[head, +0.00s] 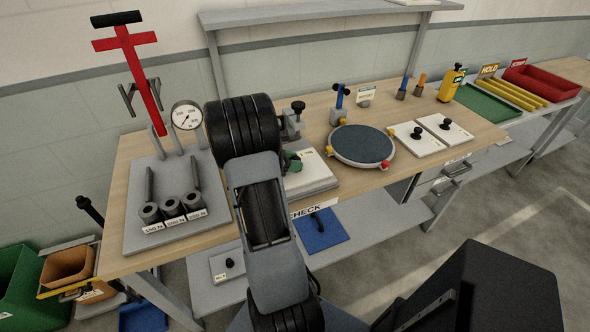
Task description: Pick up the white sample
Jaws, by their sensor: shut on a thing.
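I cannot single out the white sample for certain. Two white plates with black knobs, one on the left (407,142) and one on the right (455,139), lie on the bench at the right of the round dark plate. My arm stands in the middle of the view and covers part of the bench.
The wooden bench (375,101) carries a grey gauge stand (140,230) with a dial and red handle at left, and a round dark plate (362,145). A green tray (488,104) and red bin (541,82) stand far right.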

